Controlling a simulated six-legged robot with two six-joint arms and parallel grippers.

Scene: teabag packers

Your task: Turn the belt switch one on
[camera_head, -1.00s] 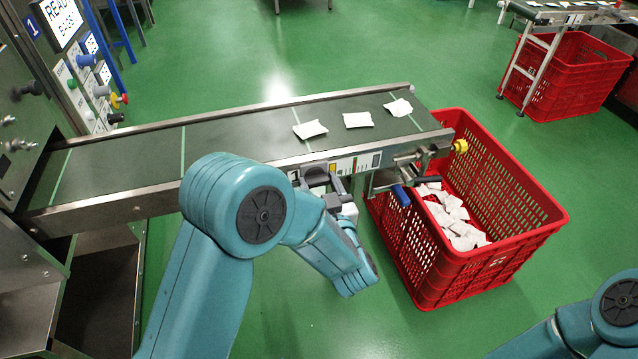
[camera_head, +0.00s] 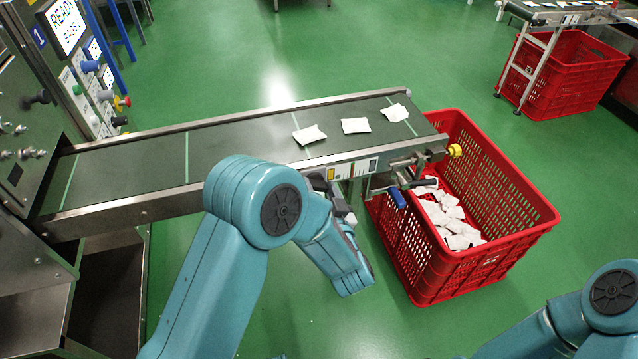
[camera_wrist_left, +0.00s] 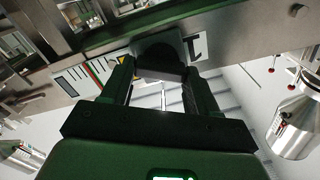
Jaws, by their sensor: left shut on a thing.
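The belt switch one is a dark knob (camera_wrist_left: 160,48) on the metal side rail of the conveyor. In the left wrist view a plate with a "1" stands right beside it. My left gripper (camera_wrist_left: 158,72) has its two fingers on either side of the knob and is shut on it. In the head view the left gripper (camera_head: 321,183) is at the near side of the belt, mostly hidden behind my left arm, and the knob cannot be made out there. My right gripper is out of view; only part of the right arm shows at lower right.
Three white teabags lie near the right end of the green conveyor belt (camera_head: 240,150). A red crate (camera_head: 500,190) with several teabags stands below that end. A blue-handled crank (camera_head: 397,197) sticks out close to the right of my left gripper. A machine panel with a lit screen (camera_head: 66,25) is at left.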

